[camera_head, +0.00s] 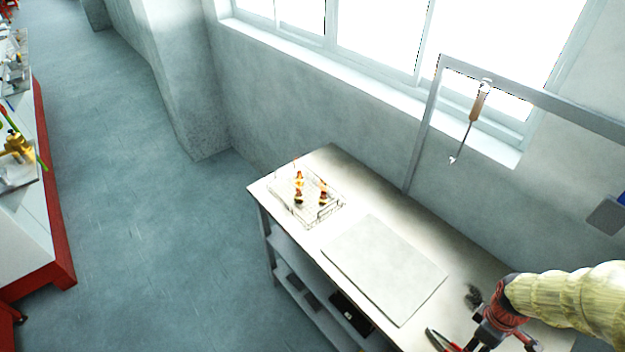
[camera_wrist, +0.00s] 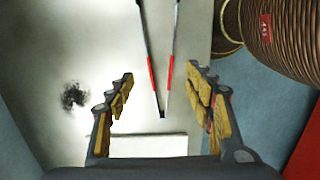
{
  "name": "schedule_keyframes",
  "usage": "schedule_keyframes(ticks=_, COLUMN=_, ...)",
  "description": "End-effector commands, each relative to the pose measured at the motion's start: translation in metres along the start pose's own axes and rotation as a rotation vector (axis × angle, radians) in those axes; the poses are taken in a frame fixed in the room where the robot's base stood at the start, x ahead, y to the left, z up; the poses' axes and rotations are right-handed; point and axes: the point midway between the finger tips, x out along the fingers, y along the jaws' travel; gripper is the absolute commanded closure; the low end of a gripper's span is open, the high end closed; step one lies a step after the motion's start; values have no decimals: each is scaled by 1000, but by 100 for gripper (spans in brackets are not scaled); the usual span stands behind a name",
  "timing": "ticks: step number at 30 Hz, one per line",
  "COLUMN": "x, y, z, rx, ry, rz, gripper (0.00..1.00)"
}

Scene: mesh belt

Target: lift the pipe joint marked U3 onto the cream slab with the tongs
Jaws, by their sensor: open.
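Several small pipe joints, dark with orange and yellow parts, stand on a wire mesh tray (camera_head: 328,211) at the far left end of the bench. Two show clearly, a left one (camera_head: 299,185) and a right one (camera_head: 323,194); no U3 mark is readable. The cream slab (camera_head: 385,268) lies flat and bare mid-bench. The tongs (camera_head: 437,340), with red grips, lie at the near end. In the wrist view the tongs (camera_wrist: 151,75) run between the open fingers of my gripper (camera_wrist: 160,72), apart from both. In the head view my gripper (camera_head: 490,336) is partly cut off.
The pale bench (camera_head: 335,165) stands by a wall below windows. A wooden-handled tool (camera_head: 480,102) hangs from a grey frame (camera_head: 425,115) behind it. A dark smudge (camera_head: 473,296) marks the bench near my gripper. A red-edged bench (camera_head: 45,190) stands across the floor at left.

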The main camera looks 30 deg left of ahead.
Motion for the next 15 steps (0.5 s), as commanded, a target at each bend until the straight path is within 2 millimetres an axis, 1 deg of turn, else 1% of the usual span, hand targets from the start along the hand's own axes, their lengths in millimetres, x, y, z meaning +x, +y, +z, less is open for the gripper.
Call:
schedule_keyframes(ticks=5, x=16, y=0, z=0, rx=1, ry=0, rz=-1, gripper=47)
schedule_keyframes(ticks=15, x=60, y=-1, z=0, rx=1, ry=-1, rz=-3, gripper=47)
